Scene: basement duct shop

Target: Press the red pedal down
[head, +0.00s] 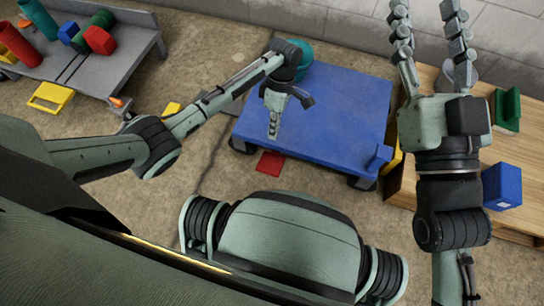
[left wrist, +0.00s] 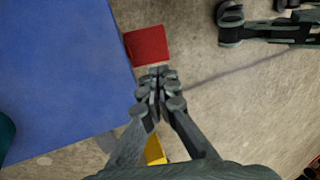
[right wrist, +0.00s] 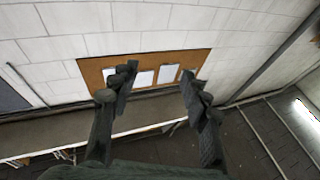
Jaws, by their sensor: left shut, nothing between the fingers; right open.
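The red pedal (head: 270,163) is a flat red plate at the near edge of the blue platform cart (head: 330,110), low by the floor. It also shows in the left wrist view (left wrist: 147,45), beside the cart's blue deck (left wrist: 60,70). My left gripper (head: 273,132) points down with its fingers together and empty. In the left wrist view its fingertips (left wrist: 158,76) appear just short of the pedal; I cannot tell the height gap. My right gripper (head: 427,15) is open and empty, raised at the right; its spread fingers show in the right wrist view (right wrist: 158,85).
A yellow pedal (head: 50,97) sits by the grey cart (head: 140,40) at the left, which carries several coloured parts. A wooden table (head: 520,150) at the right holds a blue box (head: 502,186) and a green part (head: 507,110).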

